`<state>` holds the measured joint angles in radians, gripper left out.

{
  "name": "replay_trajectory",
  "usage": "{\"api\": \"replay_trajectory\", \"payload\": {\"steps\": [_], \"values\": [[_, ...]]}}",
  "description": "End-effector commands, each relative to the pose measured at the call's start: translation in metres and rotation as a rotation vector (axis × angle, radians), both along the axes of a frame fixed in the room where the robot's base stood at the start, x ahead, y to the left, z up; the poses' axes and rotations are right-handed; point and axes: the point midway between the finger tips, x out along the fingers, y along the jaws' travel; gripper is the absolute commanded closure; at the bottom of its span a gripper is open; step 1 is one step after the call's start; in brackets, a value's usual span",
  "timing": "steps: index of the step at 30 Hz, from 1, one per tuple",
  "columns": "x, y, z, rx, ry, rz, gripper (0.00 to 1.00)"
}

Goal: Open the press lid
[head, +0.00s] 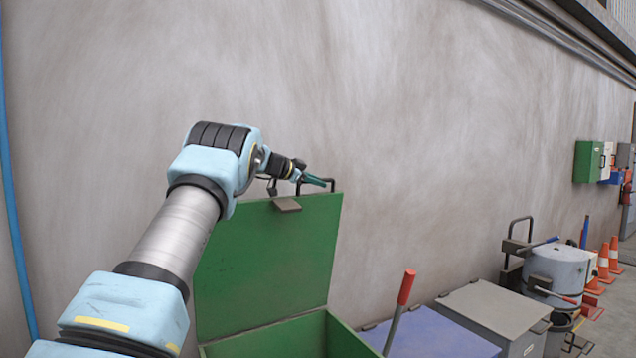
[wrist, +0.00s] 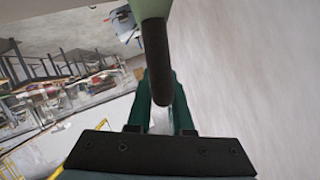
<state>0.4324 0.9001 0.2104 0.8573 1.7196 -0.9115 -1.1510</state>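The press lid (head: 262,262) is a green panel on a green box, seen in the head view. It stands raised, close to upright, near the wall. A dark bar handle (head: 333,184) sits at its top edge; it also shows in the wrist view (wrist: 155,60). My gripper (head: 318,181) is at this handle, its teal fingers pointing right. In the wrist view the fingers (wrist: 160,100) lie close on both sides of the bar and appear shut on it. The green box (head: 345,338) below is open; its inside is mostly out of the picture.
A red-gripped lever (head: 405,288) stands right of the green box. Beyond it are a blue-topped box (head: 440,335), a grey box (head: 495,308) and a grey drum (head: 558,270). A bare wall (head: 420,120) runs behind. Orange cones (head: 604,262) stand farther right.

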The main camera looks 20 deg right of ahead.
Motion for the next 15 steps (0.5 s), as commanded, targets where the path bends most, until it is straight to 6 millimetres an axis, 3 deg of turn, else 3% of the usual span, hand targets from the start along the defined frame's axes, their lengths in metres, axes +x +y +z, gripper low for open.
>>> {"api": "replay_trajectory", "payload": {"steps": [1,7,15], "values": [[0.0007,0.0011,-0.0025,0.002,0.002,0.002,0.75],[-0.0001,0.0000,-0.0007,0.000,0.001,0.000,0.53],[-0.0010,0.0006,0.0003,-0.001,0.000,-0.002,0.53]]}}
